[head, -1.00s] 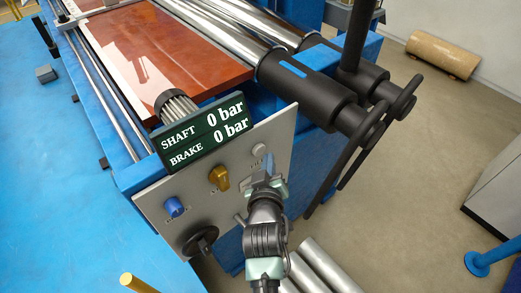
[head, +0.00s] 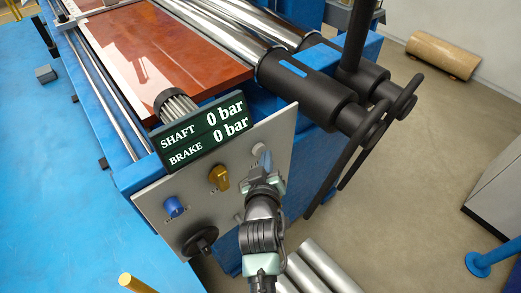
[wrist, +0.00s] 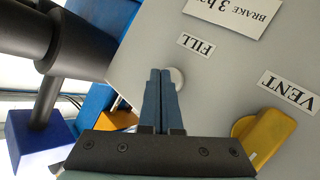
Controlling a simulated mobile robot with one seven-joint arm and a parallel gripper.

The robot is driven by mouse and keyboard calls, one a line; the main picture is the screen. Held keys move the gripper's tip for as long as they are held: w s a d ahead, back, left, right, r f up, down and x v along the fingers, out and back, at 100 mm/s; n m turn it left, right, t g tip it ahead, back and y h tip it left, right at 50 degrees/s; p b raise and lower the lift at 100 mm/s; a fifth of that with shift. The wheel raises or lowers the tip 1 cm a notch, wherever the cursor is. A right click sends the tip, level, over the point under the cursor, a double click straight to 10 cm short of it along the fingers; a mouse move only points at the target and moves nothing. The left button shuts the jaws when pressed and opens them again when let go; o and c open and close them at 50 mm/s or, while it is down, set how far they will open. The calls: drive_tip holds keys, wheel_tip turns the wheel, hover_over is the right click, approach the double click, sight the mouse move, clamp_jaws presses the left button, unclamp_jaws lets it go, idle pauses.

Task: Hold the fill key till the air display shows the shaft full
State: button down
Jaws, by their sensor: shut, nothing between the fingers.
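The air display (head: 206,133) reads SHAFT 0 bar and BRAKE 0 bar. The fill key is a pale round button (wrist: 178,77) beside the FILL label (wrist: 196,45) on the grey panel; it also shows in the head view (head: 258,149). My gripper (wrist: 165,72) is shut and empty, its blue fingertips at the button and covering part of it. I cannot tell whether the tips touch it. The shaft is not clearly identifiable among the rollers.
A yellow knob (head: 219,177) by the VENT label (wrist: 288,90), a blue knob (head: 174,207) and a black handwheel (head: 199,240) share the panel. Black roller ends with crank handles (head: 362,130) stand to the right. A brown roll (head: 443,55) lies on the floor.

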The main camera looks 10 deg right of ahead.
drive_tip(key=shift+w+a+b, duration=0.25)
drive_tip(key=shift+w+b, duration=0.05)
drive_tip(key=shift+w, duration=0.1)
idle(1.9)
drive_tip(key=shift+s, duration=0.1)
idle(3.5)
drive_tip(key=shift+s+d+p, duration=0.5)
drive_tip(key=shift+s+p, duration=0.15)
drive_tip(key=shift+p, duration=0.05)
drive_tip(key=shift+s+d+p, duration=0.4)
drive_tip(key=shift+s+p, duration=0.25)
drive_tip(key=shift+s, duration=0.1)
drive_tip(key=shift+s+d+p, duration=0.45)
drive_tip(key=shift+s+p, duration=0.25)
drive_tip(key=shift+s+d+p, duration=0.4)
drive_tip(key=shift+s+p, duration=0.25)
drive_tip(key=shift+s, duration=0.1)
